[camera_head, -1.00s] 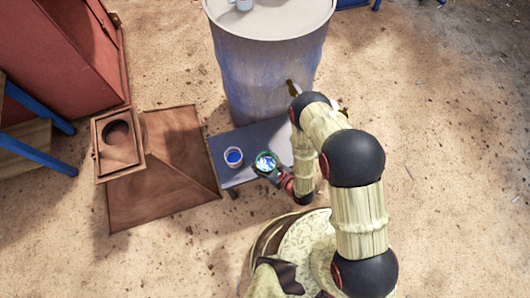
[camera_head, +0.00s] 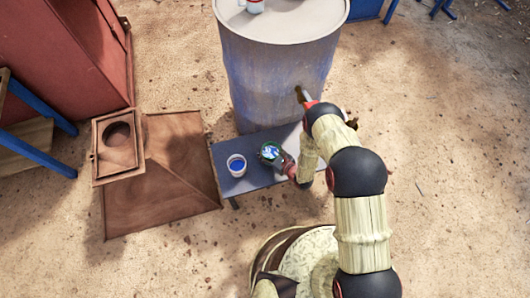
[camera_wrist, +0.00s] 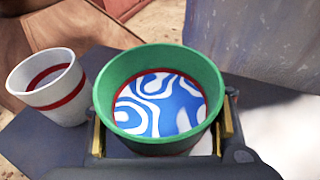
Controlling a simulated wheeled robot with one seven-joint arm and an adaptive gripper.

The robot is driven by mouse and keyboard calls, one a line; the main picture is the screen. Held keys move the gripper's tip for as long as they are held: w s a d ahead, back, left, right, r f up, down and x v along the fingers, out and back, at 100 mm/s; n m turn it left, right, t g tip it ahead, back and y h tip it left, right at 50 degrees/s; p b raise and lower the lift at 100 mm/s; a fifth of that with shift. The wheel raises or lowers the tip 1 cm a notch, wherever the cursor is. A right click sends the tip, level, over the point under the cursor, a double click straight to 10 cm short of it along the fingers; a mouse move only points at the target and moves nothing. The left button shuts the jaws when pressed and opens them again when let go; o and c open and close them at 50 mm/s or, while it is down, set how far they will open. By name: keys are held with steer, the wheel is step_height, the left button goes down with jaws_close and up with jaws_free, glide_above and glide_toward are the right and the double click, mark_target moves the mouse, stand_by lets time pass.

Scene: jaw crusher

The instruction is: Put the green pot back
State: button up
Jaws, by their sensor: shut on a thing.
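The green pot (camera_wrist: 191,62) is round, with a blue and white swirl pattern inside. My gripper (camera_wrist: 163,135) is shut on it, with a finger on each side of its wall. In the head view the pot (camera_head: 270,152) is at the tip of my gripper (camera_head: 279,160), over the small dark bench. The wrist view shows it upright or nearly so. I cannot tell whether its base touches the bench. A white pot with a red band (camera_wrist: 50,88) stands on the bench to its left; in the head view it shows blue inside (camera_head: 237,165).
The small dark bench (camera_head: 255,177) stands against a large drum (camera_head: 275,75) with a small container (camera_head: 255,6) on top. A brown metal plate with a square funnel (camera_head: 117,145) lies to the left. My arm covers the bench's right end.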

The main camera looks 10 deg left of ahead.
mark_target(266, 152)
steer(key=shift+w+f+b, duration=0.15)
steer(key=shift+f+b, duration=0.65)
steer(key=shift+f, duration=0.8)
steer(key=shift+f, duration=0.15)
steer(key=o, duration=1.8)
